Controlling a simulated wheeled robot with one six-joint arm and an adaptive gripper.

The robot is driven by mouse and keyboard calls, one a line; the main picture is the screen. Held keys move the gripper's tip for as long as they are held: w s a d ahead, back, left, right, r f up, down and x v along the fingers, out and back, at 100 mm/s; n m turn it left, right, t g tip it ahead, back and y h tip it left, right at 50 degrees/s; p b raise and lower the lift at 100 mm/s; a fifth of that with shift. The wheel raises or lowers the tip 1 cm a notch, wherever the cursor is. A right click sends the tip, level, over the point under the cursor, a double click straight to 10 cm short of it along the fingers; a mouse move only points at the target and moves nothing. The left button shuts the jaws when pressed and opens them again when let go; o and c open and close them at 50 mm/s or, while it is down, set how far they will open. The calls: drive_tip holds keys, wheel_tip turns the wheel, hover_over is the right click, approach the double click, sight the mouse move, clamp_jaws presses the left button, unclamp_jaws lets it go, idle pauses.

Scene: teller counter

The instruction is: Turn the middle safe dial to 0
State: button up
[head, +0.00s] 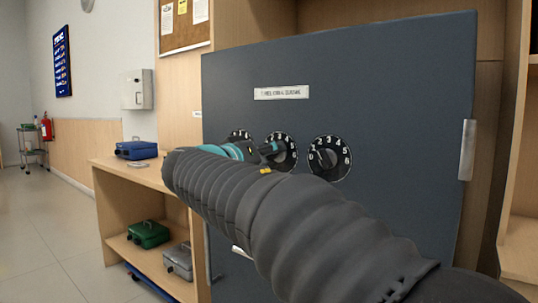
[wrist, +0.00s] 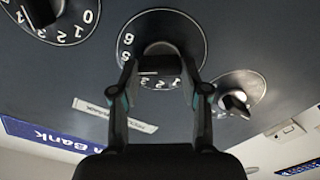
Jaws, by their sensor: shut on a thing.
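The blue-grey safe door (head: 390,80) carries three black dials with white numerals. My gripper (head: 265,150) is at the middle dial (head: 285,139), shut on its black knob. In the wrist view, the fingers of my gripper (wrist: 158,75) lie on both sides of the knob on the middle dial (wrist: 198,40). Numerals 3 to 6 show on this dial in the head view; its left part is hidden behind my gripper. I cannot tell which numeral the knob points at.
The right dial (head: 343,166) is close beside the middle one. The left dial (head: 238,133) is partly hidden by my arm. A door handle (head: 467,150) is at the right edge. A wooden shelf unit (head: 115,200) holds a blue box (head: 137,150) and a green box (head: 148,234).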

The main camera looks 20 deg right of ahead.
drive_tip(key=n+p, duration=0.2)
drive_tip(key=n, duration=0.6)
drive_tip(key=n+p, duration=0.3)
drive_tip(key=n, duration=0.5)
drive_tip(key=n+p, duration=0.3)
drive_tip(key=n, duration=0.6)
drive_tip(key=shift+w+a+f, duration=0.1)
drive_tip(key=shift+w+f, duration=0.05)
drive_tip(key=shift+f, duration=0.2)
drive_tip(key=shift+n, duration=1.9)
drive_tip(key=o, duration=1.1)
drive_tip(key=shift+o, duration=0.2)
